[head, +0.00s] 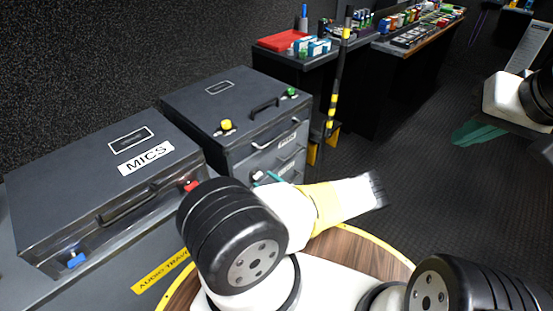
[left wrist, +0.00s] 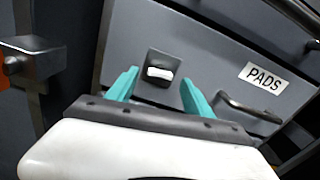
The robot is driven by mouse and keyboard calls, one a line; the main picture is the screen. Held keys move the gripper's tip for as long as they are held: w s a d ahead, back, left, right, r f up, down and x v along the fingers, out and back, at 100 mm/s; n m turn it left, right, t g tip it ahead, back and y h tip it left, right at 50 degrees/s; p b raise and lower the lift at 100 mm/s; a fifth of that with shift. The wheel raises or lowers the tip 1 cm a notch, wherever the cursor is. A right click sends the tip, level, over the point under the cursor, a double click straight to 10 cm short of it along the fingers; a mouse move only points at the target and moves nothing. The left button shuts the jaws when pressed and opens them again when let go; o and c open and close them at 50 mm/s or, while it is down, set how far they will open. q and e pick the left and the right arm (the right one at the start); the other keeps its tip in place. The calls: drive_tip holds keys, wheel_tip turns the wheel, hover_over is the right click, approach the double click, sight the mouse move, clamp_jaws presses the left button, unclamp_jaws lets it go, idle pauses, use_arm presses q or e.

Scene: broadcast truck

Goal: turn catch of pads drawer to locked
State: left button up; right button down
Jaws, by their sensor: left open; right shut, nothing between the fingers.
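The pads drawer (left wrist: 215,60) is a grey drawer front with a white PADS label (left wrist: 264,77) and a bar handle (left wrist: 250,109). Its catch (left wrist: 159,73) is a small white knob, lying roughly crosswise in the left wrist picture, on a dark square plate. My left gripper (left wrist: 157,92) is open, its teal fingers on either side of the catch; I cannot tell whether they touch it. In the head view my left gripper (head: 267,179) is at the cabinet front, partly hidden by my arm. My right gripper (head: 478,133) is shut and empty at the far right.
The drawer cabinet (head: 225,100) has yellow and green knobs near its top. A MICS case (head: 75,170) with red and blue catches stands left of it. A striped pole (head: 337,85) and a loaded dark table (head: 310,68) are behind. The floor at right is open.

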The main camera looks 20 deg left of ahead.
sight(257, 175)
use_arm(q)
drive_tip(key=shift+x, duration=1.15)
drive_tip(key=shift+c, duration=0.2)
clamp_jaws()
drive_tip(key=shift+m, duration=1)
drive_tip(key=shift+o, duration=0.2)
unclamp_jaws()
